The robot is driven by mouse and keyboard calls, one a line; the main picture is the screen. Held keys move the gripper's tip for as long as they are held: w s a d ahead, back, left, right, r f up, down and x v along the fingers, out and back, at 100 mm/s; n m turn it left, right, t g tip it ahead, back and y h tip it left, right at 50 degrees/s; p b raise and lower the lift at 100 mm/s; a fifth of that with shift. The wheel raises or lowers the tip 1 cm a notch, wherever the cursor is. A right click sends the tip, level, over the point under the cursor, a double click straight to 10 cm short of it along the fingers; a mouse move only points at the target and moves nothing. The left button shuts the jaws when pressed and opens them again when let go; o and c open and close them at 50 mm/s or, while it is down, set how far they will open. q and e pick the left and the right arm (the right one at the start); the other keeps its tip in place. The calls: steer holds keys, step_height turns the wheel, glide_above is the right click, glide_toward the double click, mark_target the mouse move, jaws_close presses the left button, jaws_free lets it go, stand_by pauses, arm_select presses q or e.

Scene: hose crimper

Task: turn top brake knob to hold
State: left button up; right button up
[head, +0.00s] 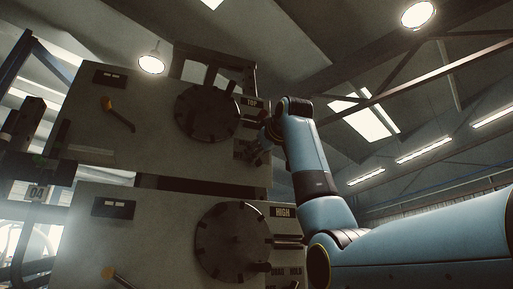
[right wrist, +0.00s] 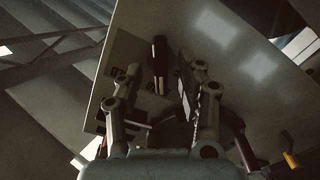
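In the head view the upper grey panel (head: 150,125) carries a "TOP" label (head: 252,102) near its right edge. The arm and gripper cover much of this corner, so the top knob is not clear there. In the right wrist view my right gripper (right wrist: 160,90) has its fingers apart. A dark knob-like part (right wrist: 160,52) with a pale mark shows between and beyond the fingertips. I cannot tell whether they touch it. My left gripper is in neither view.
A dark round wheel (head: 207,112) sits left of my right gripper. A lower panel (head: 150,235) has another wheel (head: 232,243), a "HIGH" label (head: 283,212) and "DRAG HOLD" lettering (head: 286,271). An orange-ended lever (head: 117,113) is on the upper panel.

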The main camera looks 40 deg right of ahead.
steer(key=shift+x, duration=0.85)
jaws_close()
